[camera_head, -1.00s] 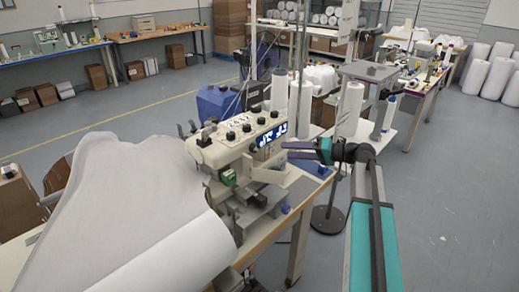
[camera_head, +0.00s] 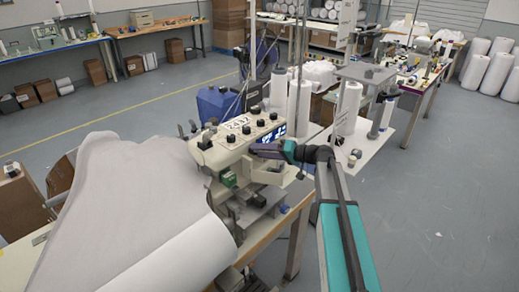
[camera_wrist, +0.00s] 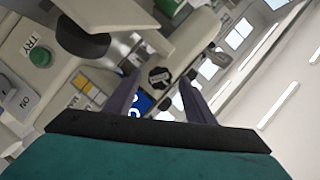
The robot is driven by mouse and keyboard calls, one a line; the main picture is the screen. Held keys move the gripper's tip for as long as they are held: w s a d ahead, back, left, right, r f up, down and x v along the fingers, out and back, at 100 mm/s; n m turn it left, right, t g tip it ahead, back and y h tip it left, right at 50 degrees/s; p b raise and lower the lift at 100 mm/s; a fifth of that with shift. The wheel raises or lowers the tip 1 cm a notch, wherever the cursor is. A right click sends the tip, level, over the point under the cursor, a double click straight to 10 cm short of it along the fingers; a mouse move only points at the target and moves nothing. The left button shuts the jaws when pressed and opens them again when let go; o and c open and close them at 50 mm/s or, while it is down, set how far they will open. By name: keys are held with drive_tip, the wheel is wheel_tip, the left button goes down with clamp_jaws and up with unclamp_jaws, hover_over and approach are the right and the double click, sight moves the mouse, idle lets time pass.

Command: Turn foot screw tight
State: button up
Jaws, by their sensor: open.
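The cream sewing machine (camera_head: 213,155) stands on its table with several black knobs along its top. My gripper (camera_head: 258,150) is at the machine's right end, partly covering its blue display (camera_head: 270,136). In the wrist view, my gripper's (camera_wrist: 160,80) two purple fingers are apart, with nothing held between them. A black round knob with a pale label (camera_wrist: 160,76) shows between the fingertips, beyond them; contact cannot be confirmed. A larger dark knob (camera_wrist: 82,36) is up and left of the fingers. I cannot tell which of these is the foot screw.
White fabric (camera_head: 130,210) covers the table left of the machine. Thread cones (camera_head: 347,108) stand on a table behind. A green button (camera_wrist: 40,57) beside a TRY label is on the machine.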

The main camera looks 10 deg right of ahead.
drive_tip(key=shift+w+a+f, duration=0.1)
drive_tip(key=shift+w+a, duration=0.1)
drive_tip(key=shift+a, duration=0.1)
drive_tip(key=c, duration=1.1)
drive_tip(key=shift+o, duration=0.2)
